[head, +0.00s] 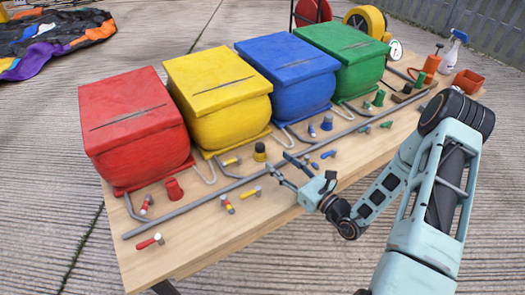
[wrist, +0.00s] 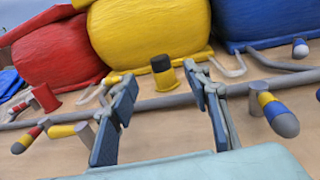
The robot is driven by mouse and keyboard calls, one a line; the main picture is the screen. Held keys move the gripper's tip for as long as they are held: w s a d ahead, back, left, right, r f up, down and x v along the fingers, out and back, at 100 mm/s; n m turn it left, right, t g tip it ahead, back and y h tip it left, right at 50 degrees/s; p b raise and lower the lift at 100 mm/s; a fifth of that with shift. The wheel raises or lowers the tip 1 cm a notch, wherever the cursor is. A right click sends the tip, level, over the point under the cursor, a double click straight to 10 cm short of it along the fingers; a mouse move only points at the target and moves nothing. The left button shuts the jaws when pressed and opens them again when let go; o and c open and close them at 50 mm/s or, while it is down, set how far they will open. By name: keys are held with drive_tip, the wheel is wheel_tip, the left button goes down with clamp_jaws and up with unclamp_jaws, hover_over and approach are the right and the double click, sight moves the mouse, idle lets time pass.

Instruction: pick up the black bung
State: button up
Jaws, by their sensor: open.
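The black bung (head: 260,147) sits on top of a short yellow cup-like piece (head: 260,157) in front of the yellow box. In the wrist view the black bung (wrist: 160,63) appears beyond and between my fingertips, with its yellow base (wrist: 165,79) below it. My gripper (head: 284,168) is open and empty, above the table on the near side of the grey rail. Its two fingers spread either side of the bung in the wrist view (wrist: 161,88), apart from it.
A grey rail (head: 220,191) runs along the wooden table (head: 190,238). Red (head: 135,125), yellow (head: 215,95), blue (head: 290,75) and green (head: 345,55) boxes stand behind. Several small coloured pegs lie around, including a yellow-and-blue one (wrist: 273,112) right of my gripper.

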sight(263, 149)
drive_tip(key=b+x, duration=0.1)
drive_tip(key=x, duration=0.9)
drive_tip(key=shift+a, duration=0.15)
drive_tip(key=shift+c, duration=0.4)
drive_tip(key=c, duration=1)
